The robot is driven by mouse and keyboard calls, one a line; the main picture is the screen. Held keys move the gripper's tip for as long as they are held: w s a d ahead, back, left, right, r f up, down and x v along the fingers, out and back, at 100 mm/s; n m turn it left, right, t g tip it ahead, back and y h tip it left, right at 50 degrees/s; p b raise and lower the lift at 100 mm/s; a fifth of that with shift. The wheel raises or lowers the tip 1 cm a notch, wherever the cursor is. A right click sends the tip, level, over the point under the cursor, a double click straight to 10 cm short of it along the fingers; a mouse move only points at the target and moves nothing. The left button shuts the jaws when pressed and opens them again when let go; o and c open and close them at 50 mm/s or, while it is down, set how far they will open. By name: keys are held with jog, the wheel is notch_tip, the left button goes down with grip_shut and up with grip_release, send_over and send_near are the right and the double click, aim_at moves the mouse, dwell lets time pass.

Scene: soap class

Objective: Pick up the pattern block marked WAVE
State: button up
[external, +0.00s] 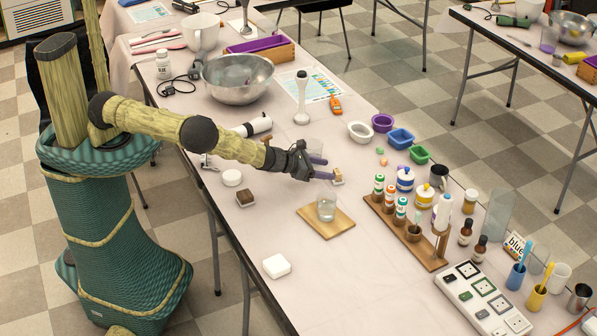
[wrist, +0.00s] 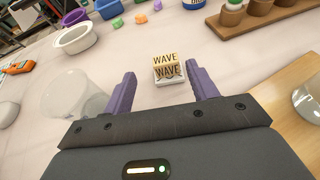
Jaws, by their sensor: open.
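The pattern block marked WAVE (wrist: 167,67) shows in the wrist view between and just beyond my two fingertips. It is a small tan block with the word WAVE on its top and side faces, over a whitish base. In the external view the block (external: 337,177) is partly visible beside my fingers. My gripper (external: 320,168) is open, with purple fingers on either side of the block's line in the wrist view (wrist: 160,90). Nothing is held between the fingers. I cannot tell whether the fingers overlap the block in height.
A clear glass beaker (external: 326,208) stands on a wooden board (external: 340,222) near my gripper. A clear vessel (wrist: 75,95) is close to my left finger. A wooden rack of bottles (external: 405,232) stands to the right. White, purple, blue and green moulds (external: 361,132) lie behind.

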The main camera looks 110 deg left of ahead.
aim_at(334, 172)
jog(key=shift+w, duration=0.1)
jog(key=shift+d+p+x, duration=0.15)
jog(key=shift+p+x, duration=0.05)
jog(key=shift+x, duration=1.1)
jog(key=shift+d+p+x, duration=0.15)
jog(key=shift+d+x, duration=0.05)
jog(key=shift+x, duration=1.1)
jog(key=shift+w+f, duration=0.1)
jog(key=shift+f, duration=0.1)
jog(key=c, duration=1.1)
jog(key=shift+o, duration=0.2)
jog(key=shift+r, duration=0.1)
notch_tip(334, 172, up, 10)
jog(key=shift+f+b, duration=0.1)
jog(key=shift+b, duration=0.25)
